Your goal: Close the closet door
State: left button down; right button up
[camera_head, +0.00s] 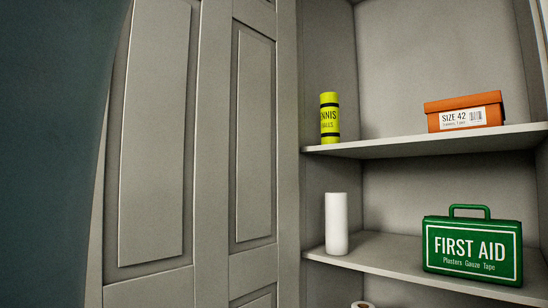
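The closet door (212,150) is a grey panelled leaf with raised vertical panels, standing upright in the left half of the view. To its right the closet is open and its shelves show. A plain vertical strip (287,150) stands between the panelled leaf and the opening. The top and bottom of the door are outside the frame, and I see no handle on the part in view. Neither of my grippers is in view.
The upper shelf (400,146) holds a yellow tennis ball can (329,118) and an orange shoe box (464,111). The lower shelf (385,260) holds a white roll (336,223) and a green first aid case (472,250). A dark teal surface (45,150) fills the left edge.

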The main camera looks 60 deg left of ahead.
aim_at(196, 199)
jog(key=k+j, duration=0.2)
jog(key=j, duration=0.3)
jog(key=k+j, duration=0.2)
jog(key=j, duration=0.25)
jog(key=k+j, duration=0.15)
jog(key=j, duration=0.35)
jog(key=k+j, duration=0.2)
jog(key=j, duration=0.25)
jog(key=k+j, duration=0.2)
jog(key=j, duration=0.3)
jog(key=k+j, duration=0.2)
jog(key=j, duration=0.25)
jog(key=k+j, duration=0.2)
jog(key=j, duration=0.3)
jog(key=k+j, duration=0.15)
jog(key=j, duration=0.3)
